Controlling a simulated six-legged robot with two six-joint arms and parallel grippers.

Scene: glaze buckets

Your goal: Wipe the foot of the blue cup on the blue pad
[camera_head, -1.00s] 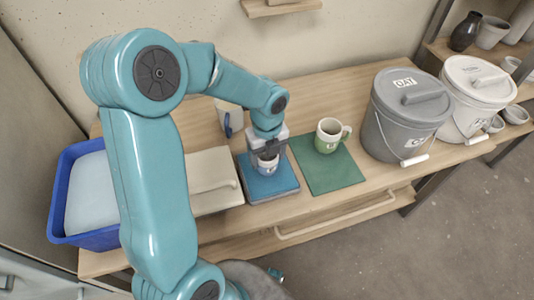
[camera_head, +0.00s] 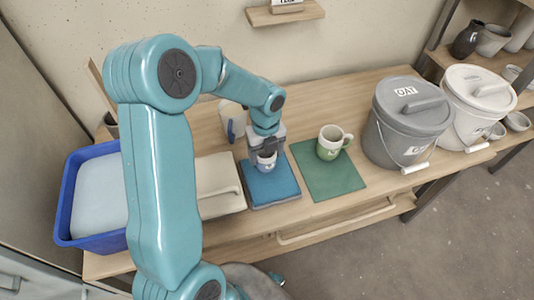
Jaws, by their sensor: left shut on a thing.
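My left gripper (camera_head: 266,152) is shut on a small white cup (camera_head: 267,162), whose lower part looks bluish; I take it as the blue cup. The jaws cover much of it, and it looks upright. It is at the back part of the blue pad (camera_head: 275,188). I cannot tell whether its foot touches the pad. My right gripper is not in view.
A white and green mug (camera_head: 331,146) stands on a green pad (camera_head: 330,182) to the right. A whitish vessel with a blue part (camera_head: 232,122) stands behind.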

